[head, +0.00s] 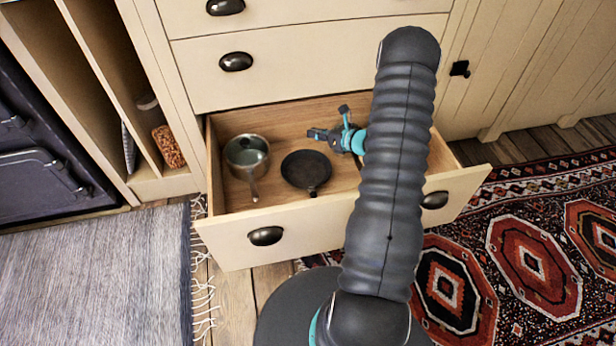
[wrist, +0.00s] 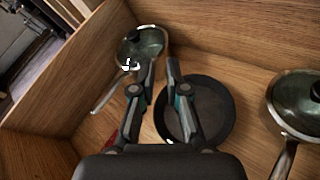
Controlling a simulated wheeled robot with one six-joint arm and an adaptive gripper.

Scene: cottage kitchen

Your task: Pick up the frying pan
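The black frying pan (head: 306,170) lies flat on the floor of the open drawer, right of a lidded saucepan. A short part of its handle shows towards the drawer front. In the wrist view the pan (wrist: 222,112) is below and right of my fingers, and the right finger hides part of its left side. My gripper (head: 330,122) is over the drawer, to the back right of the pan in the head view. Its fingers are apart and hold nothing; they also show in the wrist view (wrist: 161,68).
The saucepan (head: 247,155) stands at the drawer's left. The wrist view shows two lidded pans, one at the top (wrist: 142,45) and one at the right (wrist: 300,100). Wooden walls surround the drawer (head: 215,150). My arm hides its right part. A patterned rug (head: 540,250) lies right.

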